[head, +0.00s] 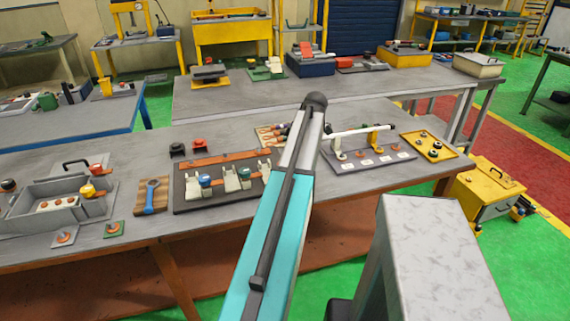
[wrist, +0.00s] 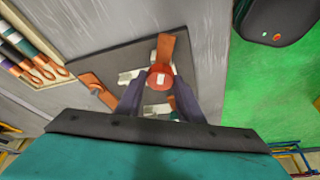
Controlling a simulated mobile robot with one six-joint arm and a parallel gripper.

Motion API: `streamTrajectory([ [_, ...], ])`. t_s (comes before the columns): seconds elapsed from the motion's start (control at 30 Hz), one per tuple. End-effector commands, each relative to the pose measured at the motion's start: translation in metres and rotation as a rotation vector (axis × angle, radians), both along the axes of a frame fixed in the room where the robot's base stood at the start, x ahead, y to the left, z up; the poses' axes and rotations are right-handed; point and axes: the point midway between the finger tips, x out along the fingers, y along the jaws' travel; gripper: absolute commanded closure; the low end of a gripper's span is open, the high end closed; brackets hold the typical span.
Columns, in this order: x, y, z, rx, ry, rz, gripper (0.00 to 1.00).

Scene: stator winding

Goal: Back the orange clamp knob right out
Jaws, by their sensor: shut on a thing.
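In the wrist view the orange-red clamp knob (wrist: 153,76), with a pale mark on its top, sits between the two fingertips. My gripper (wrist: 160,90) is shut on it from the near side. Pale clamp parts show beside and below the knob, above a dark base plate (wrist: 112,62). A copper-orange bar (wrist: 172,48) runs out beyond the knob, and another piece (wrist: 97,88) lies to the left.
A tray of dark-handled, copper-ended tools (wrist: 28,55) lies left of the plate in the wrist view. A grey board with a white rod (head: 360,131) stands right.

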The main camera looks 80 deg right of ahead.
Motion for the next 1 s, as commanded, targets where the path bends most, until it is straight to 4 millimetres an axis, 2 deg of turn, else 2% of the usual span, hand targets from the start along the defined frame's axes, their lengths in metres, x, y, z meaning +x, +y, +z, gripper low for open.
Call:
streamTrajectory([
  [0.03, -0.0018, -0.0013, -0.0062, 0.008, 0.006, 0.045, 0.88],
  [0.43, -0.0012, -0.0013, -0.0056, 0.010, 0.007, 0.334, 0.88],
  [0.7, -0.0013, -0.0002, -0.0051, 0.011, 0.006, 0.404, 0.88],
  [1.0, -0.0015, 0.0003, -0.0051, 0.011, 0.006, 0.410, 0.88],
])
